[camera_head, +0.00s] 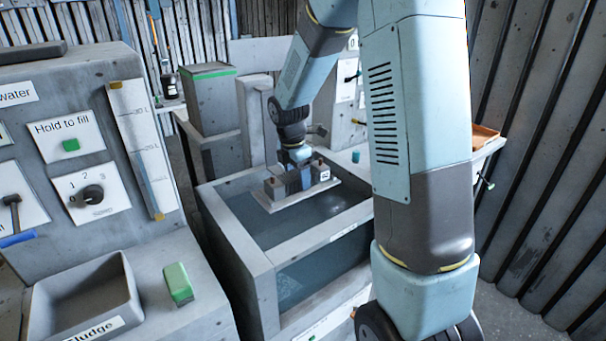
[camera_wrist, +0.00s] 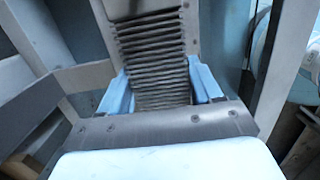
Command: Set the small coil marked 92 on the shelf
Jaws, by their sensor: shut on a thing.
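My gripper (camera_head: 293,178) is over the open tank at the middle of the head view. It is shut on a grey ribbed piece (camera_wrist: 152,45), which looks like a coil. In the wrist view its light blue fingers (camera_wrist: 160,88) sit on either side of the ribs. In the head view, the held piece has grey end blocks, a pale flat plate (camera_head: 290,200) and a small white tag (camera_head: 324,175) on its right block. The tag's number is too small to read. I cannot tell which surface is the shelf.
The tank (camera_head: 235,245) has grey walls and dark contents. Left of it stands a control panel (camera_head: 75,135) with a knob and a green button. A grey sludge tray (camera_head: 82,300) and a green-topped block (camera_head: 178,284) are in front. An orange-brown tray (camera_head: 484,140) is at right.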

